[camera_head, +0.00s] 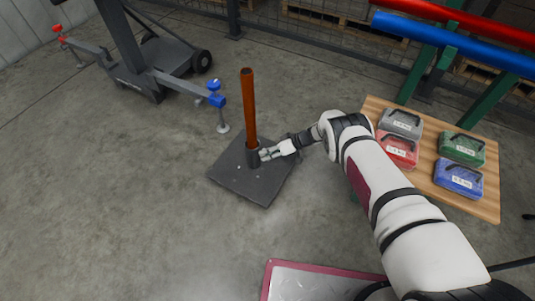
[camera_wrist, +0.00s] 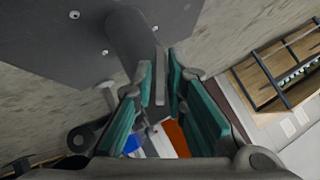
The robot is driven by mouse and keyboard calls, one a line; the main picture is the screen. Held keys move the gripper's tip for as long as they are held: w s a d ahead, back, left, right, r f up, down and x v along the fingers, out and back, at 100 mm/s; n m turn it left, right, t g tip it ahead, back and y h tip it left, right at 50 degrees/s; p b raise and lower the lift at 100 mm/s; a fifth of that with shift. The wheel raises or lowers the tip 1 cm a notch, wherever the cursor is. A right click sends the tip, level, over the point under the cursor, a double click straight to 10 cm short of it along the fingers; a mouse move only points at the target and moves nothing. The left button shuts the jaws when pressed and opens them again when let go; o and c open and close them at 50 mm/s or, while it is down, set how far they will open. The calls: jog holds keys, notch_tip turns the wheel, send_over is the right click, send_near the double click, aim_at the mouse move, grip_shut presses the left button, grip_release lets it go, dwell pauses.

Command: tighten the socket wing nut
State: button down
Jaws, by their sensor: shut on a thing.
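A rust-orange pole (camera_head: 249,105) stands upright in a short dark socket (camera_head: 253,157) on a dark square base plate (camera_head: 268,190). My gripper (camera_head: 266,154) reaches in from the right, low beside the socket. In the wrist view the socket (camera_wrist: 132,42) is a dark tube rising from the plate (camera_wrist: 50,35), and part of the orange pole (camera_wrist: 178,139) shows below between the fingers. The teal-padded fingers are closed on a thin grey wing of the wing nut (camera_wrist: 160,78) at the socket's side. The rest of the nut is mostly hidden.
A wooden board (camera_head: 485,205) at right carries several coloured cases. A red-edged platform (camera_head: 320,283) lies in front. The concrete floor left of the plate is clear.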

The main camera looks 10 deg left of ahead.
jog(key=shift+w+r, duration=0.1)
jog(key=shift+w, duration=0.05)
dwell(0.5)
jog(key=c, duration=1.8)
grip_release()
jog(key=shift+o, duration=0.2)
jog(key=v, duration=1.1)
jog(key=shift+w+d, duration=0.2)
jog(key=shift+d, duration=0.25)
jog(key=shift+r, duration=0.1)
